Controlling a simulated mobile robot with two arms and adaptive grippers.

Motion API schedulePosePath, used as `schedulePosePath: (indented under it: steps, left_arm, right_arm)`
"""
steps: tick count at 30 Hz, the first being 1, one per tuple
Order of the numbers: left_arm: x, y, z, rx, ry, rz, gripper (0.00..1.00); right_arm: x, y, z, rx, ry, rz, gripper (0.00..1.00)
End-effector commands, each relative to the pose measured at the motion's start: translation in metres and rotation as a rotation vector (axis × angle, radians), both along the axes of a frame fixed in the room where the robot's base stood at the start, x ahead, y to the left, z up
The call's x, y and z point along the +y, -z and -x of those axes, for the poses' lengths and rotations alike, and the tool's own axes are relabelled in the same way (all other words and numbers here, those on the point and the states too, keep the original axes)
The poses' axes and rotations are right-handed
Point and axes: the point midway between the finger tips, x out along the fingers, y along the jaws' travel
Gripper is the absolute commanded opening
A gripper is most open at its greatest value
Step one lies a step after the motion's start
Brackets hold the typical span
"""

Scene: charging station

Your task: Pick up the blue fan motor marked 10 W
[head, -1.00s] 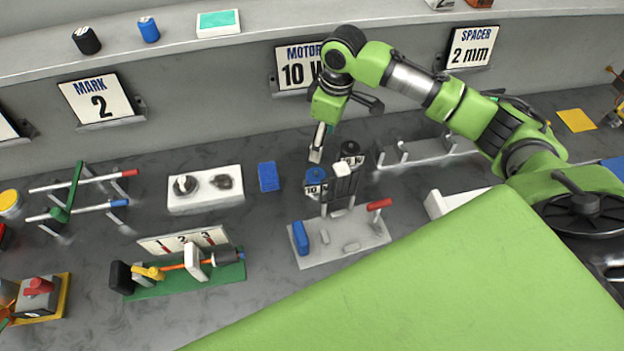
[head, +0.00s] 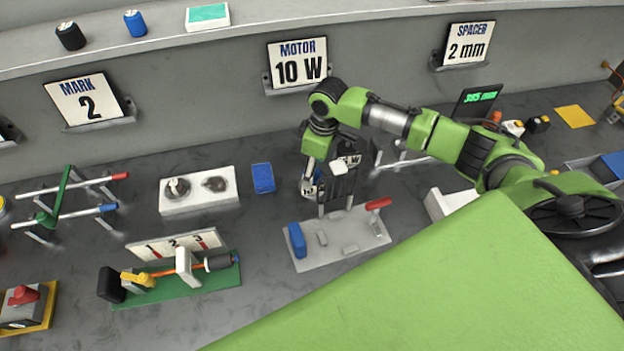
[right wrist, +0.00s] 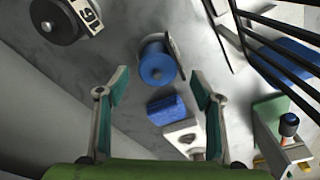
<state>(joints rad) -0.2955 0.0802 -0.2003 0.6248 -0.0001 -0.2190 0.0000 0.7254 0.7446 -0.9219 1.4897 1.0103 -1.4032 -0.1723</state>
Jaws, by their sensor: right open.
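The blue fan motor (right wrist: 157,65) is a round blue cylinder in the right wrist view, seen end-on between and beyond my open fingers. In the head view my right gripper (head: 308,186) covers most of it, and its marking is not visible now. My right gripper (right wrist: 160,82) is open and empty, with one finger to each side of the motor's blue end. My left gripper is out of view.
A sign reading MOTOR 10 W (head: 298,64) hangs on the wall behind. A grey fixture plate (head: 340,243) with a blue block and red handle lies in front of the motors.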

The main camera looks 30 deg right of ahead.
Motion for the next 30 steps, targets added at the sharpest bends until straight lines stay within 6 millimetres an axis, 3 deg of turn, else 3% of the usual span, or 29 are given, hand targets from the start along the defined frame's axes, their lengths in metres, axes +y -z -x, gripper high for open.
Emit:
schedulePosePath:
  steps: [15,23,29,30]
  left_arm:
    - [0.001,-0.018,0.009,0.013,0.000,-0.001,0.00]
    - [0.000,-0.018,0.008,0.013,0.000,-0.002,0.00]
    - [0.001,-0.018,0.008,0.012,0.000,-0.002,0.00]
    - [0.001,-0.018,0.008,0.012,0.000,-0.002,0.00]
  right_arm:
    - [0.001,0.051,-0.007,0.002,0.001,0.001,0.60]
    - [0.002,0.054,-0.008,0.001,0.000,0.001,0.60]
    - [0.002,0.054,-0.008,0.001,0.000,0.001,0.14]
    - [0.002,0.054,-0.008,0.001,0.000,0.001,0.13]
